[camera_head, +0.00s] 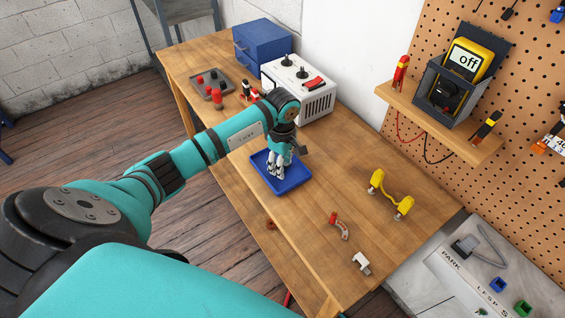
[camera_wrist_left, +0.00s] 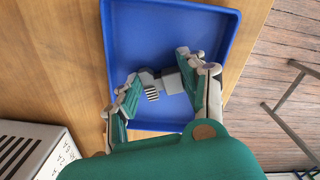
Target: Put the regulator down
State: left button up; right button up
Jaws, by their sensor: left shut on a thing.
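My left gripper (camera_head: 276,172) reaches in over the blue tray (camera_head: 296,183) on the wooden workbench. In the left wrist view its two fingers (camera_wrist_left: 160,80) are closed on the regulator (camera_wrist_left: 172,83), a small grey block with a dark ribbed part at one side. The regulator is inside the outline of the tray (camera_wrist_left: 228,30); I cannot tell if it touches the tray floor. In the head view the gripper hides the regulator. My right gripper is in neither view.
A white power box (camera_head: 318,100) and blue case (camera_head: 262,42) stand behind the tray. A grey tray (camera_head: 190,86) with red parts is at the back left.

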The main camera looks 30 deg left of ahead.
pick_arm(q)
jog(key=o, duration=1.2)
jog(key=shift+c, duration=0.2)
jog(key=shift+r, duration=0.1)
notch_tip(320, 180, up, 12)
jog(key=b, duration=0.3)
